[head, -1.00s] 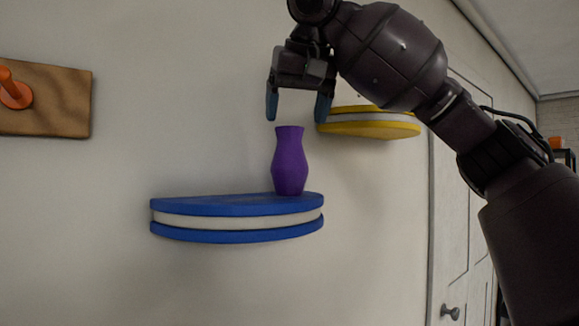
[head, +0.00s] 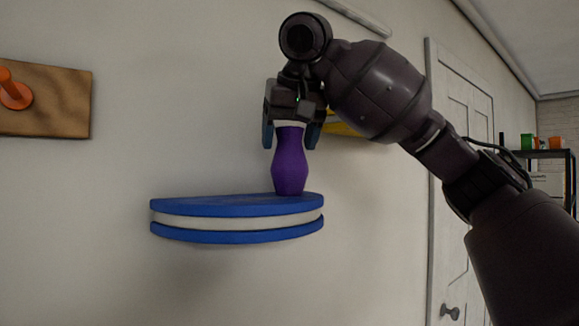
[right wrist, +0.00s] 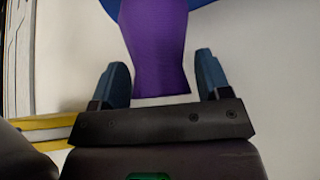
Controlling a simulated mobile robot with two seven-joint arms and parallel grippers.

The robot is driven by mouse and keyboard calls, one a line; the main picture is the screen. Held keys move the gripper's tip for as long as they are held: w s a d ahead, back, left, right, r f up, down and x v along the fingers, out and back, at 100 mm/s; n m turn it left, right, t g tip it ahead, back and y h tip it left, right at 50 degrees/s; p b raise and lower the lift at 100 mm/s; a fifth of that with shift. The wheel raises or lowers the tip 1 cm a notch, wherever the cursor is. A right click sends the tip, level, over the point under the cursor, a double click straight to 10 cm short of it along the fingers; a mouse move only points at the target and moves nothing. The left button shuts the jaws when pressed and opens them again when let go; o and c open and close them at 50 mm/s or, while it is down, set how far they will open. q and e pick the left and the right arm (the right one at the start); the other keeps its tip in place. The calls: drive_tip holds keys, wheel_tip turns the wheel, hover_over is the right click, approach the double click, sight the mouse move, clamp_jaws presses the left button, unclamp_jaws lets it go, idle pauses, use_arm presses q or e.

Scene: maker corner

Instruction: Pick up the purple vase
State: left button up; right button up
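The purple vase (head: 289,165) stands upright on the right part of the blue-and-white wall shelf (head: 230,206). My right gripper (head: 290,142) is over the vase from above, its blue fingers on either side of the vase's upper part. In the right wrist view the vase (right wrist: 156,50) lies between the two open fingers (right wrist: 160,82), with a gap on each side. The vase's top rim is close to the gripper's palm. My left gripper is not in view.
A yellow shelf (head: 345,124) is on the wall behind my right gripper, mostly hidden by the arm. A wooden board (head: 50,100) with an orange peg (head: 14,92) hangs at the left. A door (head: 455,200) is at the right. The left part of the blue shelf is clear.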

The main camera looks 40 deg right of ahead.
drive_tip(key=c, duration=1)
drive_tip(key=shift+r, duration=0.1)
wheel_tip(320, 180, up, 20)
drive_tip(key=shift+f, duration=0.1)
